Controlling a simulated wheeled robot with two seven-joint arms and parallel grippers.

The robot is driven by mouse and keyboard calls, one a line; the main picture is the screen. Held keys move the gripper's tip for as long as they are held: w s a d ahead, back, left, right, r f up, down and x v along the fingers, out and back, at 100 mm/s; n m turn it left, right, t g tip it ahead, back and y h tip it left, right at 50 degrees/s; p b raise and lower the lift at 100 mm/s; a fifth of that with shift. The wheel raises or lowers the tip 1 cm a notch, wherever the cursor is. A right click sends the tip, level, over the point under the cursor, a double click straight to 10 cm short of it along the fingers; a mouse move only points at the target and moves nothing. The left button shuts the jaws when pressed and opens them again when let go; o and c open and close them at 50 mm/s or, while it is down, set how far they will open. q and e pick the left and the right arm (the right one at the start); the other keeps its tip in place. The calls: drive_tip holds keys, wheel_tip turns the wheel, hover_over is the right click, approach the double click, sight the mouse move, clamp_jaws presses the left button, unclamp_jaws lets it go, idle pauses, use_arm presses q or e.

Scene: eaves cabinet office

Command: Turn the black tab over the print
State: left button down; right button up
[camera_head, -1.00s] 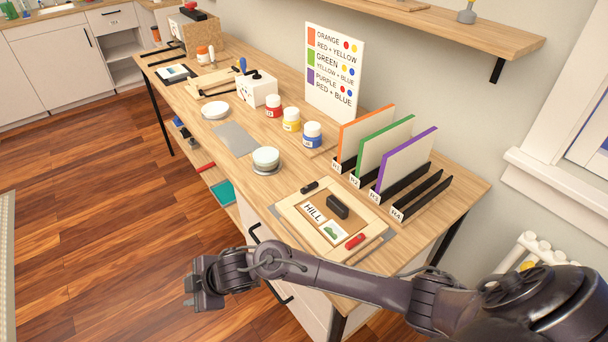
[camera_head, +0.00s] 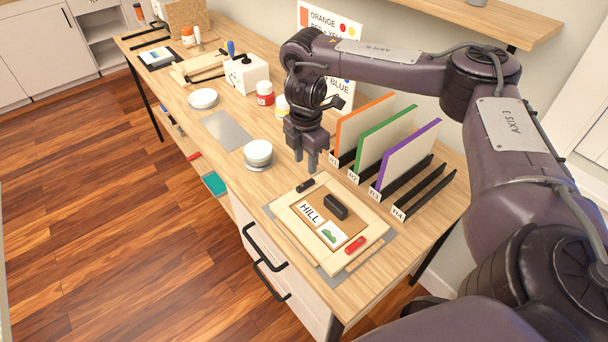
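A light wooden frame (camera_head: 286,222) lies on the bench, with a brown board inside. A white HILL card (camera_head: 311,214) and a card with a green hill picture (camera_head: 331,235) lie in it beside a black block (camera_head: 335,206). The small black tab (camera_head: 305,186) is on the frame's far rim, and a red tab (camera_head: 355,244) is on the near right rim. My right gripper (camera_head: 305,162) points down above the bench, just beyond the black tab and apart from it. Its two fingers show a gap with nothing between them. My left gripper is out of view.
A rack with orange, green and purple panels (camera_head: 408,155) stands right of the frame, close to my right arm. A round white-lidded tin (camera_head: 258,153), a grey plate (camera_head: 222,131) and paint jars (camera_head: 265,93) stand further back. The bench's front edge is left of the frame.

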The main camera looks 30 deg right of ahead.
sight(305, 184)
wheel_tip(305, 184, down, 5)
drive_tip(key=shift+s+f+b, duration=0.1)
drive_tip(key=shift+f+b, duration=0.1)
drive_tip(key=shift+b, duration=0.9)
drive_tip(key=shift+f, duration=1.1)
clamp_jaws()
